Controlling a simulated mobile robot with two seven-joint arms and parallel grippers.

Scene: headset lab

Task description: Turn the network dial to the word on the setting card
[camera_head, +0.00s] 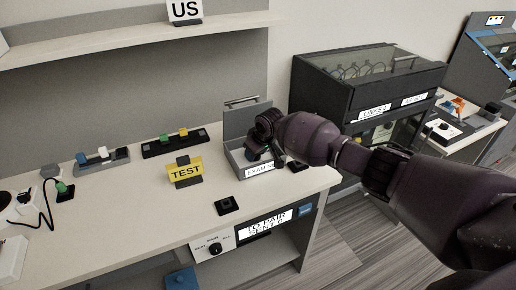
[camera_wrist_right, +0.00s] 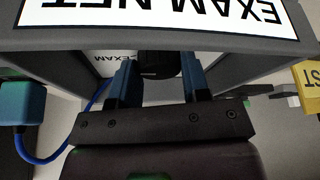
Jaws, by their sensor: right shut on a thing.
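The yellow card (camera_head: 185,171) on the white worktop reads TEST; its edge also shows at the right of the wrist view (camera_wrist_right: 309,76). Right of it stands a grey open-topped box with a raised lid and the front label EXAM NET (camera_head: 259,169). My right gripper (camera_head: 262,148) reaches into this box from above. In the right wrist view, my right gripper (camera_wrist_right: 160,82) is shut on a dark round knob (camera_wrist_right: 158,64) inside the box. A small label reading EXAM (camera_wrist_right: 118,58) shows beside the knob. The knob's pointer is hidden. My left gripper is out of view.
A dark cabinet (camera_head: 345,85) stands right of the worktop. Blocks with coloured plugs (camera_head: 175,141) stand at the back. A US sign (camera_head: 185,10) is on the shelf.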

